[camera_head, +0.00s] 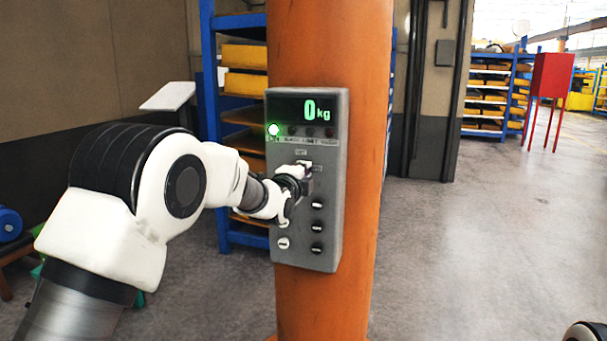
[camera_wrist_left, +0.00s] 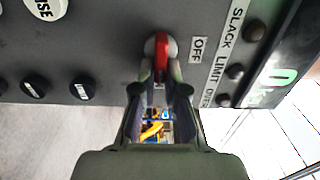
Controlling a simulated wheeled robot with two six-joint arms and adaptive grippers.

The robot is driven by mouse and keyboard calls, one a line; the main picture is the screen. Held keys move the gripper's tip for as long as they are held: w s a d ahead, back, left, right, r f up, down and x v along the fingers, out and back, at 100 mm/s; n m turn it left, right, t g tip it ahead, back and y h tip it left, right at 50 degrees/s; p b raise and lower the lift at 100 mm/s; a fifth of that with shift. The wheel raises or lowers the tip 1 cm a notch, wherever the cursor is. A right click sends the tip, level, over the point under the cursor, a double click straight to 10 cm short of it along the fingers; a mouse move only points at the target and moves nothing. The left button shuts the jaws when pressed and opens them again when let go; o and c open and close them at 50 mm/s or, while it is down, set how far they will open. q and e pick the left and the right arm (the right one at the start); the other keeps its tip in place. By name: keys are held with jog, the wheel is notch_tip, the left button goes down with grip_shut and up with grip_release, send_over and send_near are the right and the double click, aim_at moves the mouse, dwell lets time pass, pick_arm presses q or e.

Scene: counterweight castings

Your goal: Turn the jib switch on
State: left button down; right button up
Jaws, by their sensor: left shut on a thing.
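The grey control panel (camera_head: 330,215) is mounted on an orange column. In the left wrist view a red switch lever (camera_wrist_left: 161,52) sits on a pale round base, beside an OFF label (camera_wrist_left: 197,49). My left gripper (camera_head: 306,171) is at the panel's middle, below the display. In the left wrist view the same gripper (camera_wrist_left: 166,88) has its fingers shut on the red lever, which shows between and just beyond the fingertips. In the head view the gripper hides most of the switch.
Several dark knobs (camera_head: 317,227) sit below the gripper. The orange column (camera_head: 330,45) stands behind the panel. Blue shelving (camera_head: 209,100) is behind at left; open floor lies right.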

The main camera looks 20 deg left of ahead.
pick_arm(q)
jog(key=shift+f, duration=0.2)
jog(key=c, duration=1.2)
grip_release()
jog(key=shift+d+r, duration=0.1)
jog(key=s, duration=1.2)
jog(key=shift+a, duration=0.2)
